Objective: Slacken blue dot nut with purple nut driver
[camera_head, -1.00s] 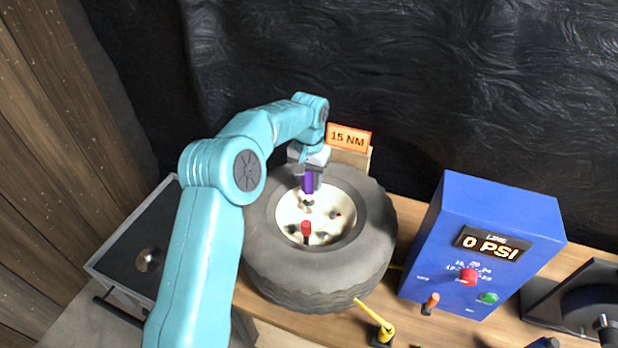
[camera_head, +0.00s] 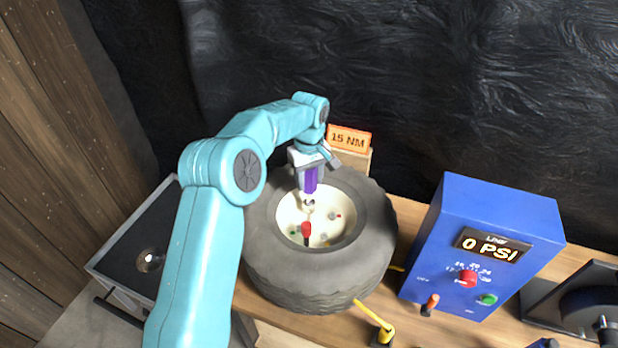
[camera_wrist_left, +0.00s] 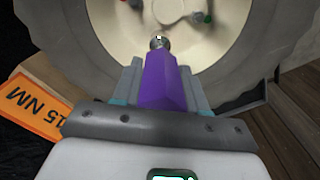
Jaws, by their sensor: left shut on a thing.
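My left gripper (camera_head: 309,172) is shut on the purple nut driver (camera_head: 311,181), which also shows between the fingers in the left wrist view (camera_wrist_left: 163,82). The driver points down at the cream wheel hub (camera_head: 340,232) inside the grey tyre (camera_head: 265,255). Its metal socket end (camera_wrist_left: 160,42) is over the hub's upper part; I cannot tell whether it sits on a nut. Nuts with red and green marks show on the hub. A blue dot is not visible, perhaps hidden by the driver. My right gripper is not in view.
A red-capped valve (camera_head: 306,230) stands up from the hub. An orange "15 NM" sign (camera_head: 349,139) is behind the tyre. A blue box (camera_head: 480,240) reading 0 PSI stands at right, with a yellow hose fitting (camera_head: 382,330) in front. A dark tray (camera_head: 135,250) is at left.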

